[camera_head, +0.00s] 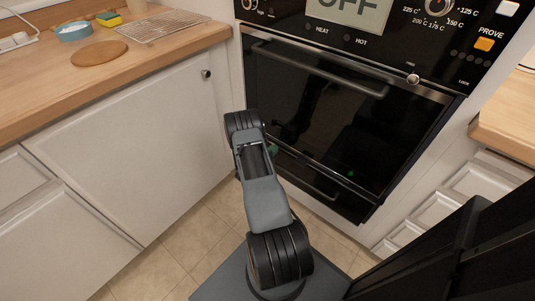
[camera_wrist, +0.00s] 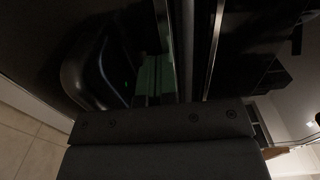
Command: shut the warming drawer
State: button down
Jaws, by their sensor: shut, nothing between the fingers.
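The warming drawer (camera_head: 335,197) is the low black front beneath the oven door, with a dark bar handle (camera_head: 308,180) across it. My arm covers its left part in the head view, and I cannot tell how far it stands out. My gripper (camera_wrist: 160,122) shows as a dark block with screws across the lower wrist view; it is shut and empty. In the head view it is hidden behind my arm, close to the oven front. Dark glossy panels with pale edges lie just beyond it in the wrist view; I cannot tell whether it touches them.
The oven door (camera_head: 340,105) above is shut, with a long bar handle (camera_head: 320,70). White cabinets (camera_head: 140,140) stand at left, under a wooden counter (camera_head: 35,85) with a wire rack (camera_head: 162,27). White drawers (camera_head: 435,210) stand at right. Tiled floor (camera_head: 195,235) shows below.

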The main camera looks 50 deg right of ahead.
jog(key=a+p, duration=0.2)
jog(key=a, duration=1.2)
jog(key=shift+s+p, duration=0.35)
jog(key=shift+p, duration=0.05)
